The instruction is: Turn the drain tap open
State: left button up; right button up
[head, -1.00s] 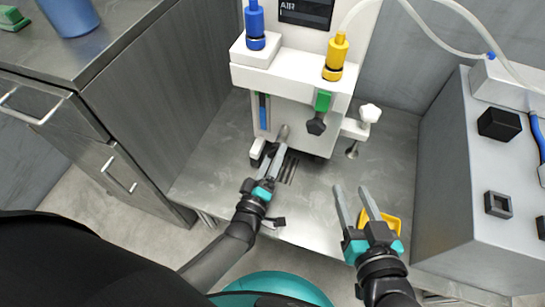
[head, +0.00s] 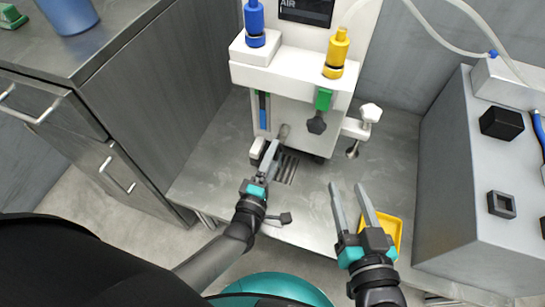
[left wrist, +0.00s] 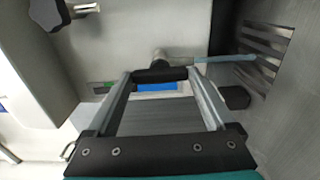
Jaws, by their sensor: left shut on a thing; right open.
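The drain tap (head: 284,131) sits low under the white machine, above a slotted grate (head: 288,169). In the left wrist view its dark handle (left wrist: 160,74) lies crosswise between the fingertips, with a grey body behind it and a thin pale spout to the right. My left gripper (head: 270,152) is shut on this handle; it also fills the left wrist view (left wrist: 161,77). In the head view the fingers partly hide the handle. My right gripper (head: 349,188) is open and empty, to the right above the steel surface.
The white machine (head: 290,80) carries a blue fitting (head: 255,25), a yellow fitting (head: 336,52) and a black knob (head: 317,123). A white-knobbed clamp (head: 370,113) sticks out right. A yellow tray (head: 396,232) lies beside my right gripper.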

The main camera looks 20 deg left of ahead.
pick_arm(q)
jog(key=shift+f, duration=0.1)
jog(key=o, duration=1)
jog(key=shift+o, duration=0.4)
pick_arm(e)
jog(key=shift+r, duration=0.1)
pick_arm(q)
jog(key=s+p, duration=0.3)
jog(key=s, duration=1.2)
jog(key=shift+s+a+p, duration=0.15)
jog(key=shift+a+p, duration=0.1)
jog(key=shift+p, duration=0.15)
pick_arm(e)
jog(key=s+d+f+g+h, duration=0.2)
jog(key=d+g+h, duration=0.1)
jog(key=d+g, duration=0.3)
jog(key=shift+d+f+h, duration=0.2)
jog(key=shift+d+h, duration=0.1)
pick_arm(q)
jog(key=shift+d, duration=0.1)
